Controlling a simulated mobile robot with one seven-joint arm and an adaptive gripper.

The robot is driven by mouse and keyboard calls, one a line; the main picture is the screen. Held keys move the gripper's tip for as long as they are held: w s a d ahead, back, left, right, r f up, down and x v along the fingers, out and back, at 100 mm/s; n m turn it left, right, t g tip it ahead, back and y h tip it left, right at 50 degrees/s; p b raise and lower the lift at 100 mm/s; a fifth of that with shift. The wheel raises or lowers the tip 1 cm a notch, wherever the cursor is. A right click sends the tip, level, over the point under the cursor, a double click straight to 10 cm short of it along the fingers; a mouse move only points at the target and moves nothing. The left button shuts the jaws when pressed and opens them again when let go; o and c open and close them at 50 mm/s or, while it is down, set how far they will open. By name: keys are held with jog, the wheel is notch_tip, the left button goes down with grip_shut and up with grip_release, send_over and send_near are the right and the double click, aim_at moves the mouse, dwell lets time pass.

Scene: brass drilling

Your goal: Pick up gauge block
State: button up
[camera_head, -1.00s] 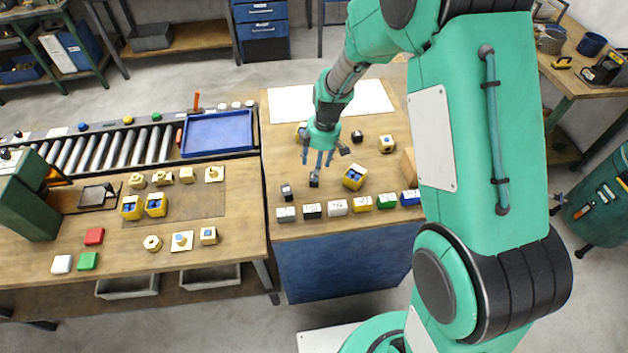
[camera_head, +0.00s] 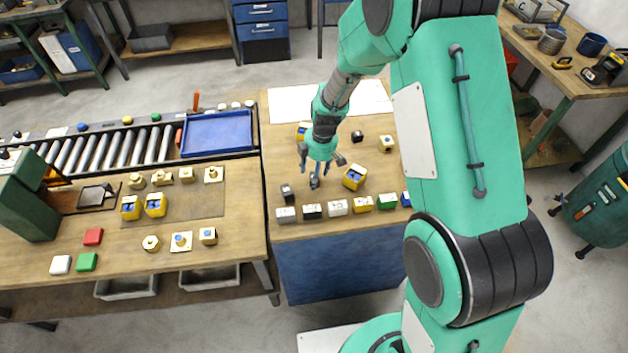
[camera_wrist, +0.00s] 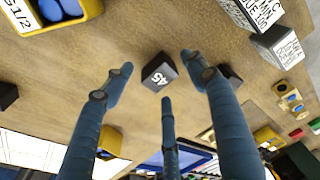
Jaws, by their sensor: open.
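A small dark cube marked "45" (camera_wrist: 159,72), which I take to be the gauge block, stands on the wooden bench. In the head view the dark block (camera_head: 314,182) is just below my gripper (camera_head: 318,172). In the wrist view my gripper (camera_wrist: 158,80) has three blue fingers spread open around the block's area, with nothing held. The block appears between and just beyond the fingertips, and I see no contact. Its labelled face is visible.
Another dark block (camera_head: 287,192) stands to the left, partly behind a finger in the wrist view. A yellow bin with blue contents (camera_head: 354,178) is close on the right. A row of labelled blocks (camera_head: 337,207) lines the bench's front edge. A blue tray (camera_head: 217,133) lies left.

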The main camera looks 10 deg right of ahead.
jog(key=shift+a+f, duration=0.1)
jog(key=shift+f, duration=0.75)
grip_shut()
